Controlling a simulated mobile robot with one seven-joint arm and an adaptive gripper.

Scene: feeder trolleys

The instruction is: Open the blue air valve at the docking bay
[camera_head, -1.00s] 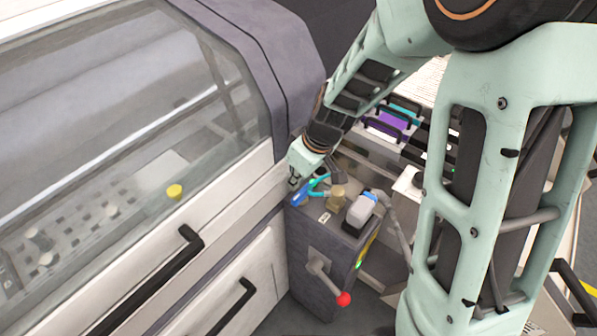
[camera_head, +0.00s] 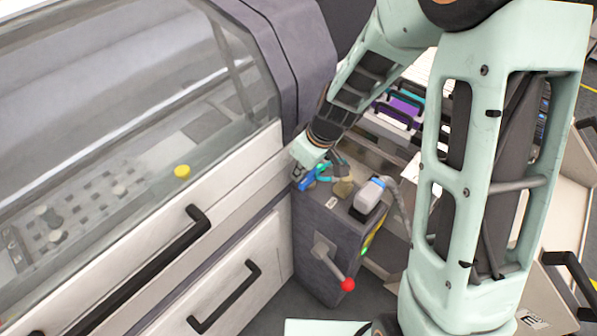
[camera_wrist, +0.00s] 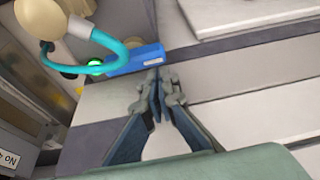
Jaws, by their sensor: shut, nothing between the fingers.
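The blue valve handle (camera_head: 307,183) sits on top of the dark docking post, beside a teal hose (camera_head: 323,170) and a tan fitting (camera_head: 343,187). My gripper (camera_head: 297,176) reaches down just left of the handle.
The docking post (camera_head: 318,230) carries a grey-and-blue connector (camera_head: 368,196) and a red-knobbed lever (camera_head: 347,284). A glass-covered machine with black handles (camera_head: 185,240) stands close on the left. Trolley racks (camera_head: 400,110) lie behind, past my arm.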

